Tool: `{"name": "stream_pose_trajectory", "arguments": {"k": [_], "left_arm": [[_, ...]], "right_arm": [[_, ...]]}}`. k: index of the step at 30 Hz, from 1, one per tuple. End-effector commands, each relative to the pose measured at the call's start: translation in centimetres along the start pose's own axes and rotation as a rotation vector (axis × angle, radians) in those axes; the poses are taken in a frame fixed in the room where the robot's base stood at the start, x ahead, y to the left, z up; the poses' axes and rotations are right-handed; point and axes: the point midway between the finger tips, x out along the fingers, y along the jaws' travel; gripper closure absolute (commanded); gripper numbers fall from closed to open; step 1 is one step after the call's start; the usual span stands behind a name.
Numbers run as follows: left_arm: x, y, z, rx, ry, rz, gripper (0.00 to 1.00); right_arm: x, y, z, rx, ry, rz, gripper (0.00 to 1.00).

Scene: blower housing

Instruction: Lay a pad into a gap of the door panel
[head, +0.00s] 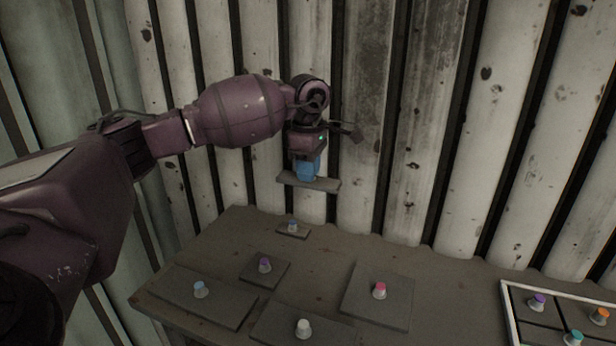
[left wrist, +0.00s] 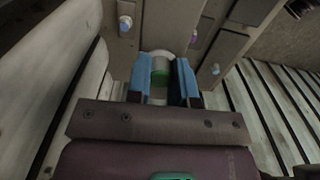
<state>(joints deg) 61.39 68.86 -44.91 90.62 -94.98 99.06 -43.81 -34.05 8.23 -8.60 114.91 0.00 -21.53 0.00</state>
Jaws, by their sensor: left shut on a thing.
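My left gripper (head: 308,170) has its blue fingers shut on the knob of a dark flat pad (head: 325,185). The pad hangs level in the air above the back of the table. In the left wrist view the blue fingers close on a green knob (left wrist: 160,66); where the held pad ends there is hard to tell. The door panel (head: 505,306), with a pale frame, lies at the lower right of the head view, partly cut off. Pads with purple (head: 538,301), orange (head: 599,316) and teal (head: 573,338) knobs lie in it. My right gripper is not in view.
Loose dark pads lie on the brown table (head: 340,246): a small blue-knobbed one (head: 303,233), a purple-knobbed one (head: 254,277), a light-blue-knobbed one (head: 225,310), a white-knobbed one (head: 275,325) and a pink-knobbed one (head: 375,310). A corrugated wall (head: 420,150) stands right behind.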

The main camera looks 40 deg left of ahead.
Motion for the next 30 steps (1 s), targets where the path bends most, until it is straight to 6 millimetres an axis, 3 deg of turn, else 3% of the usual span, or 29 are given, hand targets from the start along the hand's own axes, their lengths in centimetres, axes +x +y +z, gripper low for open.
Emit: {"name": "stream_pose_trajectory", "arguments": {"k": [16,26,30], "left_arm": [[-3.6,0.0,0.0,0.000,-0.001,0.001,1.00],[-3.7,0.0,0.0,0.002,0.000,-0.001,1.00],[-2.8,-0.4,0.7,0.068,0.001,-0.003,1.00]], "right_arm": [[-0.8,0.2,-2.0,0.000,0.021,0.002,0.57],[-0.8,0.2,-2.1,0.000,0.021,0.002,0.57],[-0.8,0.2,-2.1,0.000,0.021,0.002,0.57]]}}
